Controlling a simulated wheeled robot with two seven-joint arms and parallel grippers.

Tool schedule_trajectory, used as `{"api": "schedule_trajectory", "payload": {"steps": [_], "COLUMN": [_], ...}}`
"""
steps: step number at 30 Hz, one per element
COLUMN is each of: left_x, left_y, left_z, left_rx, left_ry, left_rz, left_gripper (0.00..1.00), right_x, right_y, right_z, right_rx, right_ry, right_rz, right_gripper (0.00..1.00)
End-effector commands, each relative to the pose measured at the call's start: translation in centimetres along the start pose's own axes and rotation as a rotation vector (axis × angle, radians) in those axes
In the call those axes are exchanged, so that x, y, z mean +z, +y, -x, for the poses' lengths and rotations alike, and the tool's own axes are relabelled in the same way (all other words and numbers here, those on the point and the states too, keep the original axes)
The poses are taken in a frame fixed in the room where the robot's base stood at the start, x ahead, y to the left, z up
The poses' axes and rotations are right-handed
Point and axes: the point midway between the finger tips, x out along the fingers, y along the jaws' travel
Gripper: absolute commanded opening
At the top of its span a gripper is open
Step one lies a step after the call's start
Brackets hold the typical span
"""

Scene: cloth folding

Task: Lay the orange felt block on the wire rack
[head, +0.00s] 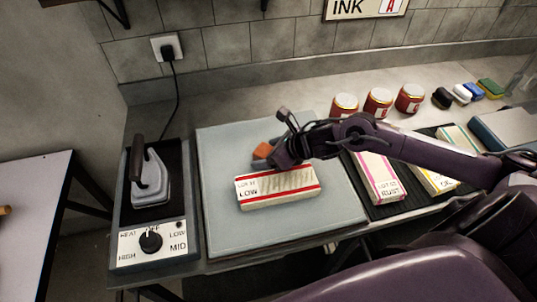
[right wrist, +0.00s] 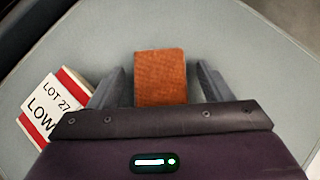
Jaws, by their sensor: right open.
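The orange felt block (head: 262,151) lies on the grey pad (head: 228,147), just behind a white, red-striped piece. In the right wrist view the block (right wrist: 160,77) sits between the two fingers of my right gripper (right wrist: 160,82), with a gap on each side. My right gripper (head: 272,154) is open and low over the pad, partly hiding the block in the head view. A dark ribbed rack (head: 388,207) lies right of the pad, with several labelled pieces on it; I cannot tell for sure that it is wire. My left gripper is not in view.
The white, red-striped piece (head: 277,187) marked LOW lies close in front of my right gripper. An iron (head: 150,182) stands on a dial unit at the left. Several red jars (head: 378,102) stand behind the rack. The pad's left side is clear.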

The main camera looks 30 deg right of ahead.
Motion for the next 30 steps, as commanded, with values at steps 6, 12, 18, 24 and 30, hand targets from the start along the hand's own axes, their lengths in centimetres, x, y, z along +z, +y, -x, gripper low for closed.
{"api": "schedule_trajectory", "payload": {"steps": [6, 12, 18, 24, 30], "left_x": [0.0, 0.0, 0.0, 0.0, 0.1], "left_y": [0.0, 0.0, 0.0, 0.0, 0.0], "left_z": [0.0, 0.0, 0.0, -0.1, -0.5], "left_rx": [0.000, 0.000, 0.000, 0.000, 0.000], "left_ry": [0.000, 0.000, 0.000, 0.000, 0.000], "left_rz": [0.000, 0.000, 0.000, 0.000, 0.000], "left_gripper": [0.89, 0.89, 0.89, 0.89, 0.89], "right_x": [0.0, 0.0, 0.0, 0.8, 3.3], "right_y": [0.0, 0.0, 0.0, -0.1, -0.1], "right_z": [0.0, 0.0, 0.1, 0.7, 2.9], "right_rx": [0.000, 0.000, 0.000, 0.000, -0.002], "right_ry": [0.000, -0.001, -0.001, -0.003, -0.006], "right_rz": [-0.001, -0.001, -0.001, 0.001, 0.006], "right_gripper": [0.48, 0.25, 0.25, 0.24, 0.24]}}
